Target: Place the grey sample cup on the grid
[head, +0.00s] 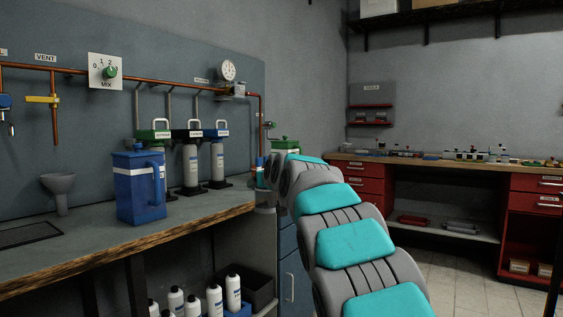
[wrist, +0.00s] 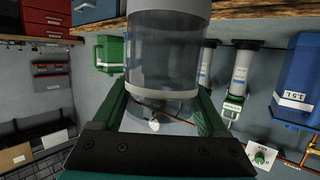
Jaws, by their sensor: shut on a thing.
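The grey sample cup (wrist: 165,50), a clear cylinder with a grey band, sits between the green fingers of my gripper (wrist: 160,98) in the wrist view. The fingers are shut on it. That view is upside down. In the head view my arm hides most of the gripper, which is beyond the right end of the left worktop. A dark flat grid (head: 28,235) lies on that worktop at the far left, partly cut off by the picture edge. It is well away from my gripper, and nothing shows on its visible part.
A blue jug (head: 139,188) stands on the worktop between the grid and my gripper. A grey funnel (head: 60,190) is behind the grid. Filter cylinders (head: 190,165) stand at the wall under copper pipes. White bottles (head: 214,298) are below. The worktop front is clear.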

